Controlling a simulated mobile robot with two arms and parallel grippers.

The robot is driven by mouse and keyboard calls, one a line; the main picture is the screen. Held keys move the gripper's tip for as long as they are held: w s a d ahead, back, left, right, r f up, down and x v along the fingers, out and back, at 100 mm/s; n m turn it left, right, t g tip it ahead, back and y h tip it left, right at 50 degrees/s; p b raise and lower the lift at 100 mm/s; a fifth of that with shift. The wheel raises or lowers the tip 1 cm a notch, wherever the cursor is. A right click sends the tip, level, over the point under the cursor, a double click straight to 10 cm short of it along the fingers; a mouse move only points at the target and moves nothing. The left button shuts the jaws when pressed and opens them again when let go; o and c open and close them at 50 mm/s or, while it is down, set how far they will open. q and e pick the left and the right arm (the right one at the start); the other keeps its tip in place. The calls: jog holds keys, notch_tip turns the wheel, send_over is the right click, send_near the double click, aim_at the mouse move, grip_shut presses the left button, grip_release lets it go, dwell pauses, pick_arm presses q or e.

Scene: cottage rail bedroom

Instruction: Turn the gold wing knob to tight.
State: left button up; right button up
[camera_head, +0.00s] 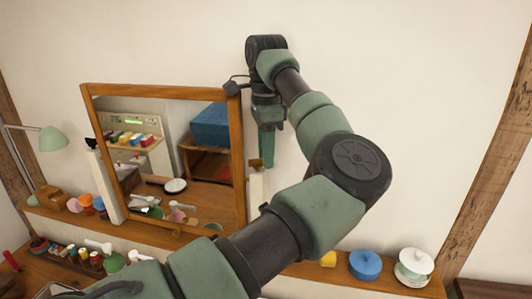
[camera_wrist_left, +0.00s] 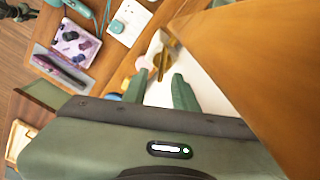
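The gold wing knob (camera_head: 256,163) is at the right side of the wood-framed mirror (camera_head: 238,150), atop a pale post (camera_head: 256,187). My left gripper (camera_head: 267,166) points down right beside the knob in the head view. In the left wrist view, the gold knob (camera_wrist_left: 162,58) shows at and just beyond the gap between the two green fingertips (camera_wrist_left: 160,77). The fingers are apart, with visible space between them; I cannot tell whether either touches the knob. My right gripper is not in view.
The mirror's wooden side (camera_wrist_left: 260,60) fills the right of the wrist view, close to the fingers. Below, a wooden shelf (camera_head: 310,272) holds a blue lidded pot (camera_head: 365,265) and a white-and-green jar (camera_head: 414,266). A green lamp (camera_head: 50,138) stands at left.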

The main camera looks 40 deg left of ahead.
pick_arm(q)
jog(key=shift+r, duration=0.1)
jog(key=shift+r, duration=0.35)
notch_tip(320, 180, up, 7)
jog(key=shift+b, duration=0.3)
